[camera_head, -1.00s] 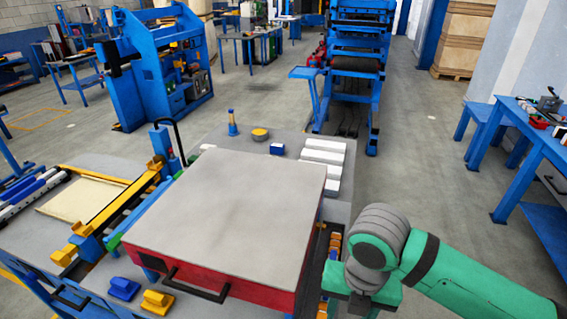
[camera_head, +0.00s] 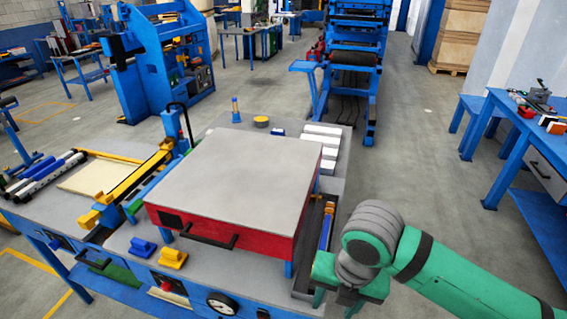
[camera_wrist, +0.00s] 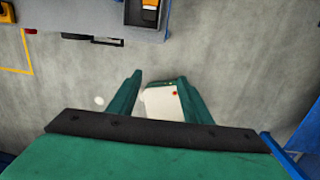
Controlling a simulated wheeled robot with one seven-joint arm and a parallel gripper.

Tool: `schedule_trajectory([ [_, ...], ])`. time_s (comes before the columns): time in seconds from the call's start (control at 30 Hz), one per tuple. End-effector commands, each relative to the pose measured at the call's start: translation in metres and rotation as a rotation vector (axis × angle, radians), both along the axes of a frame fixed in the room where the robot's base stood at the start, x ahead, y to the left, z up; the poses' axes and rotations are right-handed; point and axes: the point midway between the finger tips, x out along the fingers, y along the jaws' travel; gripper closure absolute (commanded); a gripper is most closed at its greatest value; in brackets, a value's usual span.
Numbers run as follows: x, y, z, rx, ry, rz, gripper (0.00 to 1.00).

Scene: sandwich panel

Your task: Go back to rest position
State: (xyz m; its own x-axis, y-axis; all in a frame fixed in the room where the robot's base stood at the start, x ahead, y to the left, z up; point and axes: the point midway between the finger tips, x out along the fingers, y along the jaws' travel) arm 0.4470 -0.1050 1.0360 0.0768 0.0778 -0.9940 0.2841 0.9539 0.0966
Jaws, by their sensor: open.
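My gripper (camera_head: 334,300) is at the lower right in the head view, beside the right edge of the workbench (camera_head: 110,226). In the wrist view my gripper (camera_wrist: 160,80) shows two green fingers spread apart, pointing over the grey floor. Nothing is held between them. A white shape with a red dot shows between and behind the fingers, and I cannot tell what it is. A large red box with a grey top (camera_head: 240,175) stands on the bench, left of my gripper and apart from it.
A blue handle block (camera_head: 142,247) and a yellow one (camera_head: 173,258) sit at the bench front. White bars (camera_head: 322,140) lie behind the red box. A blue table (camera_head: 510,130) stands at right. Open floor (camera_head: 420,160) lies between.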

Motion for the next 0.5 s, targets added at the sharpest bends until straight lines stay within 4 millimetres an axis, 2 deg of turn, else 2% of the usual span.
schedule_trajectory([
  [0.27,0.027,0.048,0.004,0.150,-0.101,-0.031,0.55],
  [0.37,0.039,0.071,0.009,0.225,-0.144,-0.049,0.55],
  [0.5,0.060,0.114,0.021,0.380,-0.216,-0.091,0.55],
])
